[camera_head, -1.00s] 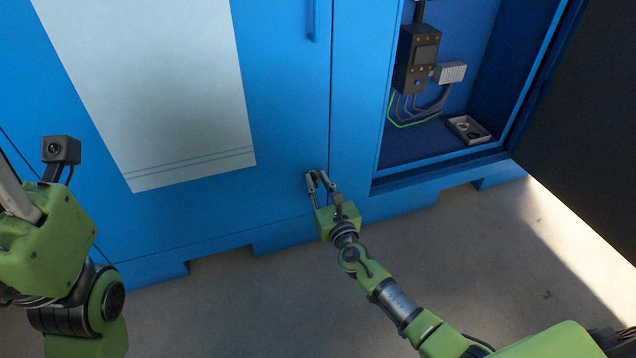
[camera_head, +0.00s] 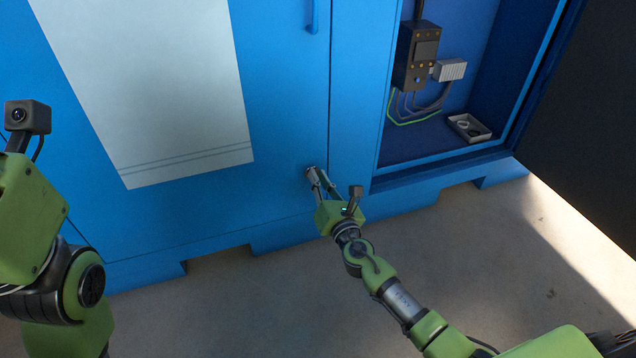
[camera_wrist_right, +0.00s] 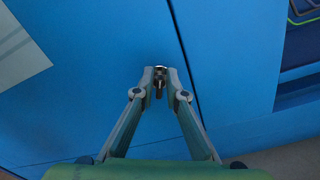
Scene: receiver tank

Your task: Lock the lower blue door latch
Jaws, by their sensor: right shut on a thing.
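The lower latch (camera_wrist_right: 160,72) is a small metal piece on the blue door (camera_head: 270,190), close to the door's right edge. My right gripper (camera_head: 313,172) is at the latch, and its two fingers close on it from either side. In the right wrist view the fingertips of the right gripper (camera_wrist_right: 160,86) hold the latch, with a dark part showing between them. The fingers cover much of the latch, so its exact turn is hard to tell. Of my left arm, the wrist and its camera show at the left; the left fingers are out of the picture.
An open cabinet bay (camera_head: 440,150) to the right holds a black control box (camera_head: 417,55) with cables and a small grey tray (camera_head: 469,128). A dark open door (camera_head: 590,120) stands at far right. A blue handle (camera_head: 312,15) is higher on the door. The floor in front is clear.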

